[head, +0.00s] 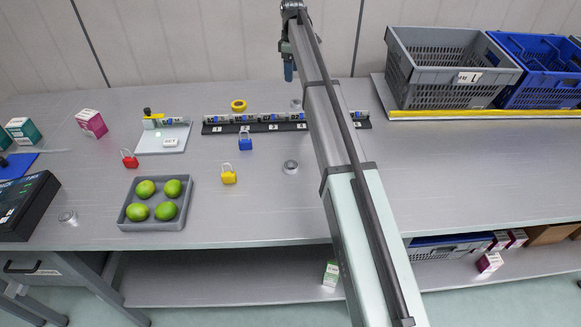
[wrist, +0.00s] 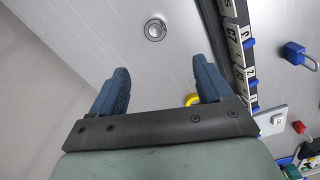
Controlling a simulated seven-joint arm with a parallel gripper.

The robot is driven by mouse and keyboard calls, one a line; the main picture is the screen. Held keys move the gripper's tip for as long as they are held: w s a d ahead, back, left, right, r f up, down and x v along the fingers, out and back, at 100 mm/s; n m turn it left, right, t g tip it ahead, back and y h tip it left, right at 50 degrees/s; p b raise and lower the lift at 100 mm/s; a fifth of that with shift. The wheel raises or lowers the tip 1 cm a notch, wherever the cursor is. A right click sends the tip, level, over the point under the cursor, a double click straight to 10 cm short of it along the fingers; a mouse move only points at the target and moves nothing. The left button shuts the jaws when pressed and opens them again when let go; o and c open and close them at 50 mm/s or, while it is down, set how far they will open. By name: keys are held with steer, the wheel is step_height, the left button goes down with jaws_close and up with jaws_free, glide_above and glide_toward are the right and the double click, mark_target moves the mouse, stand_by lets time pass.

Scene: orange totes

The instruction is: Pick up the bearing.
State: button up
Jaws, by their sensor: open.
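A small silver ring-shaped part, which looks like the bearing (wrist: 155,29), lies flat on the grey bench in the wrist view. In the head view it seems to be the small silver thing (head: 295,103) behind the black labelled rack, close beside my arm. My gripper (wrist: 161,66) is open and empty, its two blue fingers apart. The ring lies beyond the fingertips, roughly in line with the gap between them. In the head view my gripper (head: 288,76) hangs above the back of the bench, its fingers seen edge-on.
The black rack (head: 260,127) runs along the bench, with yellow tape (head: 238,105) behind it. Another silver round part (head: 290,167) lies in front. Blue (head: 245,143), yellow (head: 228,176) and red (head: 130,161) padlocks and a tray of limes (head: 150,225) stand left. Crates (head: 450,75) stand right.

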steer(key=s+a+r, duration=0.3)
steer(key=s+a, duration=0.1)
steer(key=n, duration=0.4)
glide_above(291, 165)
steer(key=f, duration=1)
steer(key=shift+w+a+f, duration=0.15)
steer(key=shift+w+a, duration=0.2)
steer(key=shift+a, duration=0.05)
steer(key=shift+s+d+f, duration=0.15)
steer(key=shift+d+f, duration=0.05)
steer(key=shift+f, duration=1.15)
steer(key=shift+s+d+f, duration=0.15)
steer(key=shift+f, duration=1.15)
steer(key=c, duration=1.2)
